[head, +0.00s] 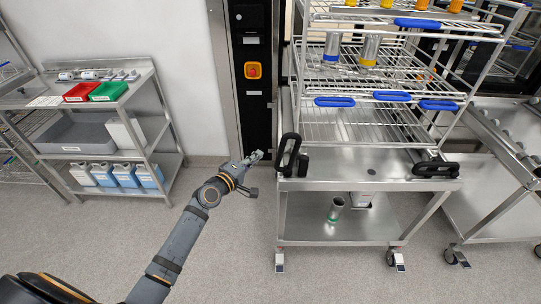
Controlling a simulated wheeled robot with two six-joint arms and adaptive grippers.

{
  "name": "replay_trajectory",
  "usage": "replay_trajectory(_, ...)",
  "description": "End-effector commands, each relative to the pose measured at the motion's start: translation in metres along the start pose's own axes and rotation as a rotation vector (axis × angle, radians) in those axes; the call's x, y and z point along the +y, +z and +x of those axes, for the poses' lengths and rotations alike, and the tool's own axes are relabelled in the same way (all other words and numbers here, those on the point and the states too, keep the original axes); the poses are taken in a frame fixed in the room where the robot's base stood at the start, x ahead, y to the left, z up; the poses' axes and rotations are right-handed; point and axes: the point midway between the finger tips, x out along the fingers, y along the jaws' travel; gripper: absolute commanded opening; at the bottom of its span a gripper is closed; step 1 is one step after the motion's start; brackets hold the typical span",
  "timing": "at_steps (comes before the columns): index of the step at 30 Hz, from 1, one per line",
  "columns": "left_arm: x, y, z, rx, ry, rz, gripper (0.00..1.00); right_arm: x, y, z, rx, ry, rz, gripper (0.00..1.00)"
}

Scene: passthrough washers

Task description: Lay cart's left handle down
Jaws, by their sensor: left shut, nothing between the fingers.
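The cart (340,183) is a steel trolley on casters, standing right of centre in front of the washer. Its left handle (289,153) is a black loop standing upright at the cart's left front corner. Its right handle (436,169) is a black loop lying low at the right front corner. My left gripper (256,156) is shut and empty, just left of the left handle at about its height, with a small gap between them. My right gripper is not in view.
A wire rack (350,122) with blue clips stands on the cart. A black control panel (254,70) with an orange-framed red button is behind my gripper. A steel shelf (110,157) with red and green bins and bottles stands at left. Grey floor (235,240) lies clear before the cart.

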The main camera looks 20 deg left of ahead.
Motion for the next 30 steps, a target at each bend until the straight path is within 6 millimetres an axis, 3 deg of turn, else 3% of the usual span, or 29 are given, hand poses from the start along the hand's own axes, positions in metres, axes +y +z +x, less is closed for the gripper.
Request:
replay_trajectory(3,0.001,0.001,0.024,0.000,0.002,-0.003,0.00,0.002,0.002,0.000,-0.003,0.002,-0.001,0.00)
replay_trajectory(9,0.001,0.022,0.042,0.000,0.000,-0.002,0.00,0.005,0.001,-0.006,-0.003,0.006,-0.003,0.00)
replay_trajectory(24,0.000,0.028,0.048,0.000,-0.002,0.003,0.00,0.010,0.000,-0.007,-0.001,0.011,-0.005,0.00)
replay_trajectory(30,0.007,0.030,0.049,0.000,-0.020,0.030,0.00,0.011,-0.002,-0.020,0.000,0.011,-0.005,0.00)
